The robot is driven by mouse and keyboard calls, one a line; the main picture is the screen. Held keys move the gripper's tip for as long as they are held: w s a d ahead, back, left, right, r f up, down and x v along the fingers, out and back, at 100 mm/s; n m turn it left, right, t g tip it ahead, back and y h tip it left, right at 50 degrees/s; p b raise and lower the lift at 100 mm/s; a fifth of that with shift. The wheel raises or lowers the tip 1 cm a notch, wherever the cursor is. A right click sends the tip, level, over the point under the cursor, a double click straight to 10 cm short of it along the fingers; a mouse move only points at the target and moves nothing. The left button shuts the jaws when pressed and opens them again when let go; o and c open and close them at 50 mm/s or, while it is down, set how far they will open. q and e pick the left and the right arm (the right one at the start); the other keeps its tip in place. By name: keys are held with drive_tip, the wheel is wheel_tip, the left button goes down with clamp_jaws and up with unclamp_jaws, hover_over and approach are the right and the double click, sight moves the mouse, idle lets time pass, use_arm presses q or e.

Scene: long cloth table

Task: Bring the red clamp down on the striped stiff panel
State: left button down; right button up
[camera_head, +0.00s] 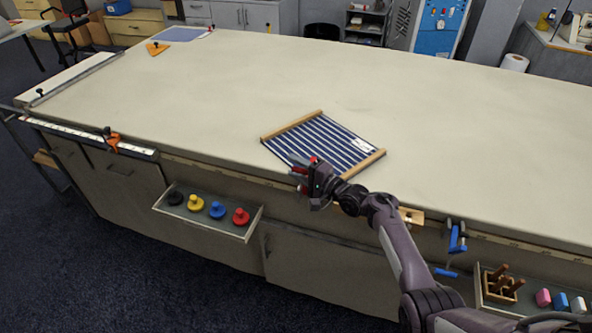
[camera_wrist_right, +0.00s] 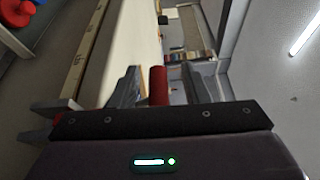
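The striped panel (camera_head: 322,142) lies flat at the table's near edge in the head view, dark blue with white stripes and wooden strips at two ends. The red clamp (camera_head: 313,160) is at the table edge by the panel's near corner, partly hidden by my right gripper (camera_head: 304,172). In the right wrist view, the clamp's red cylindrical handle (camera_wrist_right: 157,86) stands between the two fingers of my right gripper (camera_wrist_right: 160,80), with narrow gaps visible on both sides. I cannot tell whether the clamp touches the panel. My left gripper is not in view.
A tray with black, yellow, blue and red (camera_head: 240,217) knobbed weights juts from the table front. A blue clamp (camera_head: 456,240) hangs at the edge on the right. An orange clamp (camera_head: 114,142) sits on a rail at left. The table (camera_head: 430,110) behind the panel is clear.

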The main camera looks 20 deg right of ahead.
drive_tip(key=shift+w+d+r+h, duration=0.15)
drive_tip(key=shift+d, duration=0.2)
drive_tip(key=shift+w+d+r+h, duration=0.15)
drive_tip(key=shift+d, duration=0.2)
drive_tip(key=shift+s+d+f, duration=0.2)
drive_tip(key=shift+s+f, duration=0.05)
drive_tip(key=shift+s, duration=0.2)
drive_tip(key=a+v, duration=0.1)
drive_tip(key=v, duration=0.5)
drive_tip(key=shift+s+d, duration=0.2)
drive_tip(key=shift+s, duration=0.3)
drive_tip(key=shift+f, duration=0.1)
drive_tip(key=shift+s, duration=0.1)
